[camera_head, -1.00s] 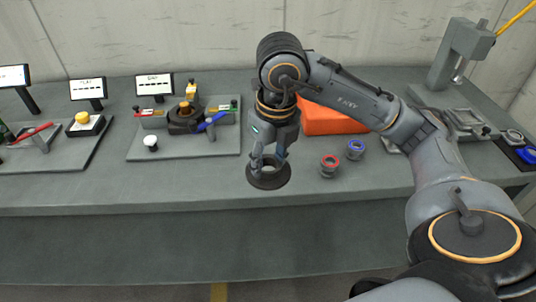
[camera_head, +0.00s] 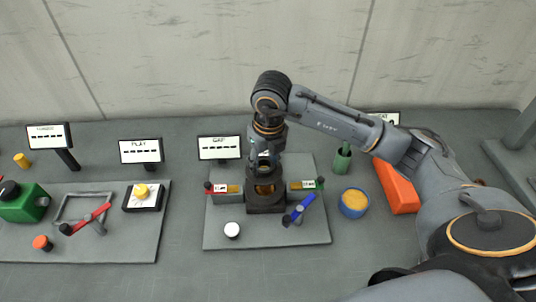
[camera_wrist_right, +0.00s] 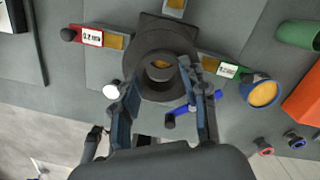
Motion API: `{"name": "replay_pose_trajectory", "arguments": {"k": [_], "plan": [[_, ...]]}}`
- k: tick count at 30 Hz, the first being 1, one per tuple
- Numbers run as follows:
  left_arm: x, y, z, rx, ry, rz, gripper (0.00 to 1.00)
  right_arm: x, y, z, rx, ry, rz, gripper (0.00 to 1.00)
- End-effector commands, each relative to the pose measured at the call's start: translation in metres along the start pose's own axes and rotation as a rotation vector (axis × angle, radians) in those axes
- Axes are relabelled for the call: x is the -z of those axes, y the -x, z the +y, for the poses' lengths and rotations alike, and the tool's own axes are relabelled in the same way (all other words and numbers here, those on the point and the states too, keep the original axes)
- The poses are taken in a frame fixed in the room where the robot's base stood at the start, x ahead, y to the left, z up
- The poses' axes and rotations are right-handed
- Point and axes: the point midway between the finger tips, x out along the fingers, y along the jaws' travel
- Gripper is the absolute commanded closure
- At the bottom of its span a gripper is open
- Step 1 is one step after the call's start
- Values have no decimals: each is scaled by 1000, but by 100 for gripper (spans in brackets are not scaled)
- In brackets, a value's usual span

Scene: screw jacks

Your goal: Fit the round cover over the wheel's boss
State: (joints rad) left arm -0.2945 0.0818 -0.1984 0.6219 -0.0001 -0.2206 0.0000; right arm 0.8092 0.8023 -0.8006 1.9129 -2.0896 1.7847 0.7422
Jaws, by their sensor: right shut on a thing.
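The round cover (camera_wrist_right: 141,77) is a dark, wide disc with a raised ring at its middle, in the wrist view. My right gripper (camera_wrist_right: 159,83) is shut on its raised middle, one finger on each side. In the head view the right gripper (camera_head: 265,162) points down over the dark gauge unit (camera_head: 265,204) on a grey plate. The wheel and its boss are hidden under the cover and gripper. I cannot tell whether the cover rests on the unit or is just above it. My left gripper is not in view.
Beside the unit are a red-ended arm (camera_head: 220,188), a green-ended arm (camera_head: 305,184), a blue handle (camera_head: 299,208) and a white knob (camera_head: 232,230). A screen (camera_head: 219,147) stands behind. A blue-rimmed cup (camera_head: 354,202) and an orange box (camera_head: 396,186) are to the right.

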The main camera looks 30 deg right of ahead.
Motion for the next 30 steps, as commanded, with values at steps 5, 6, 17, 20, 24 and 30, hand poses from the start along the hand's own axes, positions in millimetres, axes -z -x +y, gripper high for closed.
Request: {"name": "replay_pose_trajectory", "arguments": {"k": [5, 6, 17, 20, 24, 30], "plan": [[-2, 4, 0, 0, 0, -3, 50, -1, -2, 0, 4, 3, 0, 100], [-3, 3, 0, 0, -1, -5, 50, -1, -3, 0, 4, 3, 0, 100], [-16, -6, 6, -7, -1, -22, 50, 0, -18, 0, 3, 2, 0, 100], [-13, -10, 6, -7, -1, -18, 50, 1, -25, 0, 3, 2, 0, 100], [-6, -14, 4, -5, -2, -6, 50, 2, -33, 0, 3, 2, 0, 100], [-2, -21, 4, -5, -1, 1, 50, 4, -45, 0, 4, 3, -1, 100]]}}
